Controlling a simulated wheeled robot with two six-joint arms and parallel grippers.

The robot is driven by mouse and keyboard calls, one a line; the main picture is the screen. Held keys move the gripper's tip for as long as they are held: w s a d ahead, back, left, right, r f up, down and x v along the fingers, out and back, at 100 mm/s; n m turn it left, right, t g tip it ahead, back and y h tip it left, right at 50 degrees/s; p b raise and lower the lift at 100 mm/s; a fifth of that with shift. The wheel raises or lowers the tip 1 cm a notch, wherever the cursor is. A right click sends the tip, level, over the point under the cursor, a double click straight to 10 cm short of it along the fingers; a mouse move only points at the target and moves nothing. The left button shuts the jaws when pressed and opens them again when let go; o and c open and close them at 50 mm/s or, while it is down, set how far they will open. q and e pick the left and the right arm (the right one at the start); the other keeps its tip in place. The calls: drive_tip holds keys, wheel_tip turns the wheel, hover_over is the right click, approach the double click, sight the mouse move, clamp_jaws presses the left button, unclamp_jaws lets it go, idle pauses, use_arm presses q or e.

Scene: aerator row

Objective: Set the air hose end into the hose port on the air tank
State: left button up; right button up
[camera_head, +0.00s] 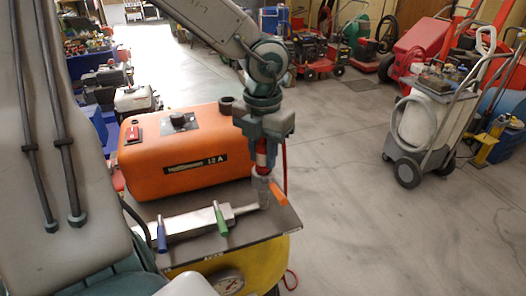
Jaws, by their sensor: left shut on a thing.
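My left gripper (264,140) points down from the arm above and is shut on the air hose end (262,158), a red piece with a pale band. The red hose runs down beside it on the right (285,170). A grey upright fitting (263,190), which looks like the hose port, stands directly below at the right end of a metal manifold with blue, green and orange levers. I cannot tell whether the hose end touches it or sits in it. The yellow air tank (268,262) is under the dark plate (270,222). My right gripper is not in view.
An orange box (172,150) marked 12 A stands on the plate, close left of my left gripper. A gauge (228,281) is on the tank's front. A wheeled cart (425,120) stands to the right. Open grey floor (345,190) lies between.

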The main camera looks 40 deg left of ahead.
use_arm(q)
drive_tip(key=shift+f, duration=0.3)
drive_tip(key=o, duration=1.1)
drive_tip(key=shift+r, duration=0.1)
wheel_tip(320, 180, up, 11)
drive_tip(key=p, duration=1)
